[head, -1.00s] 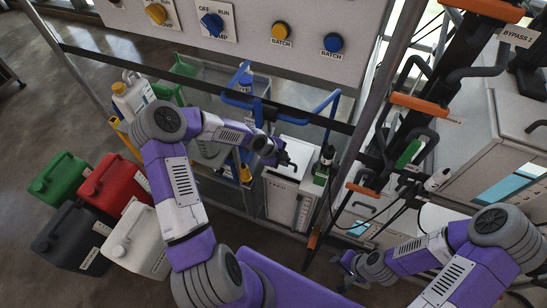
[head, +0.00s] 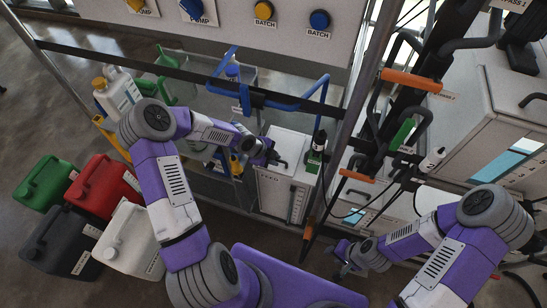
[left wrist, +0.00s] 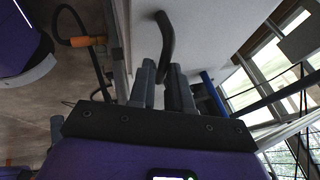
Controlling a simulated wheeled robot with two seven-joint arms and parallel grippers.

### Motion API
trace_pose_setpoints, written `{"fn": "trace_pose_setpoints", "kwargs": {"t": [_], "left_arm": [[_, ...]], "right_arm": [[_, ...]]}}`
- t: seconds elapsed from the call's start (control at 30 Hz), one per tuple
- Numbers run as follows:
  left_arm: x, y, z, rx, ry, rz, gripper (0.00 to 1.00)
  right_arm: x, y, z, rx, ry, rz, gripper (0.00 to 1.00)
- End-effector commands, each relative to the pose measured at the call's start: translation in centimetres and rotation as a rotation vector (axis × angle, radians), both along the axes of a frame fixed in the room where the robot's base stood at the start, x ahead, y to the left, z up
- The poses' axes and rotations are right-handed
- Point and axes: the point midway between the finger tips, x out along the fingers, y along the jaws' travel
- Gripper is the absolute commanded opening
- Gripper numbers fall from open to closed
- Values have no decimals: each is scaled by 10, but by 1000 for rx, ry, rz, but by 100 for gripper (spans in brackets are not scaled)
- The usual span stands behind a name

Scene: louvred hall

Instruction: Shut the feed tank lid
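I cannot tell how far the lid stands open. My left gripper (head: 272,156) is at this handle. In the left wrist view, the curved black handle (left wrist: 166,38) runs down between the fingertips of the left gripper (left wrist: 162,72), which look closed on it. My right gripper (head: 343,258) is low, right of the tank, apart from it; its fingers are too small to read.
A dark bottle (head: 316,152) stands by the lid's right edge. A blue pipe (head: 290,104) and a rail pass above. Red (head: 104,186), green (head: 45,183), black and white canisters stand on the floor at left.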

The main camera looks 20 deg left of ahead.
Motion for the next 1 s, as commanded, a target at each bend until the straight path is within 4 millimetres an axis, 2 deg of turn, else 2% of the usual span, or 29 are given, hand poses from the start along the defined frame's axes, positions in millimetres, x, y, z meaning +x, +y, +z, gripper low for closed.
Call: {"fn": "trace_pose_setpoints", "kwargs": {"t": [0.03,0.13,0.17,0.67,0.77,1.0], "left_arm": [[-10,0,-10,-1,34,-2,21],[-10,0,-9,0,32,-2,37],[-10,0,-9,0,31,-3,38],[-5,0,-3,1,16,-2,38],[-5,0,7,2,16,-1,38],[-6,1,55,2,17,0,38]], "right_arm": [[0,0,-1,0,0,0,38],[0,0,-1,0,0,0,38],[0,0,-1,0,0,0,38],[0,0,1,0,0,0,38],[0,0,6,0,0,0,38],[0,0,28,0,0,0,38]]}}
